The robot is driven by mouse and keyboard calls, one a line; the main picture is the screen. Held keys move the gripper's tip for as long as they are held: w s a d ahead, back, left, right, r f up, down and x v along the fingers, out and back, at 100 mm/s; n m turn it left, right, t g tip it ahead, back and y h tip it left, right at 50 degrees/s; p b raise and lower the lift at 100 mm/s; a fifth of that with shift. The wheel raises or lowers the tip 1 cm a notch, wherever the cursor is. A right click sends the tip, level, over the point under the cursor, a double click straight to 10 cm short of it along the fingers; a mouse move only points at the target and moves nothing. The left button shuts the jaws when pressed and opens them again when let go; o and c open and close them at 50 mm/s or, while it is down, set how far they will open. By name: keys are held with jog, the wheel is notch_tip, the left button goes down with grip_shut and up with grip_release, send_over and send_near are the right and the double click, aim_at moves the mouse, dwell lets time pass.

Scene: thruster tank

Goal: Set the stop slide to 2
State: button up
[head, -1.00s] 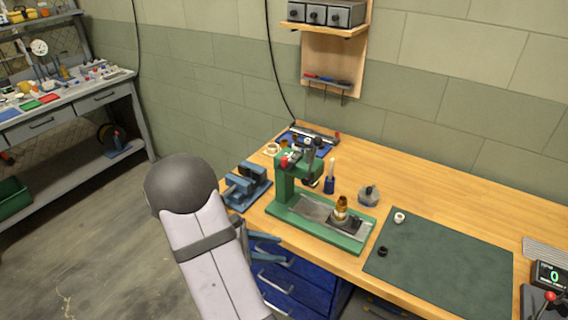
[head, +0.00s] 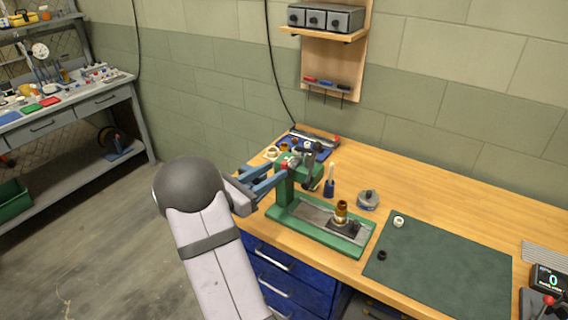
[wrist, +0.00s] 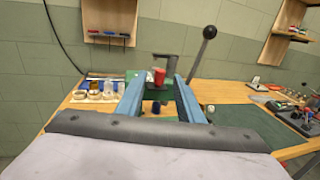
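The green press (head: 287,188) stands on the workbench. A small red knob (head: 284,166) is on the upper part of its column; I take it to be on the stop slide. In the wrist view the red knob (wrist: 159,76) shows between my two blue fingers, with a gap on each side. My gripper (head: 283,170) is open, its fingertips close to the knob; contact is not clear. It also shows in the wrist view (wrist: 156,82). No scale numbers are readable. A brass part (head: 341,211) stands upright on the press's base.
The press lever with its black ball (wrist: 210,32) rises right of my fingers. A round grey tin (head: 368,200) and a dark green mat (head: 440,255) lie to the right. A counter (head: 551,275) reads 0.

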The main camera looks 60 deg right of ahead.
aim_at(282, 166)
jog(key=shift+p+x, duration=0.85)
jog(key=shift+x, duration=1.75)
grip_shut()
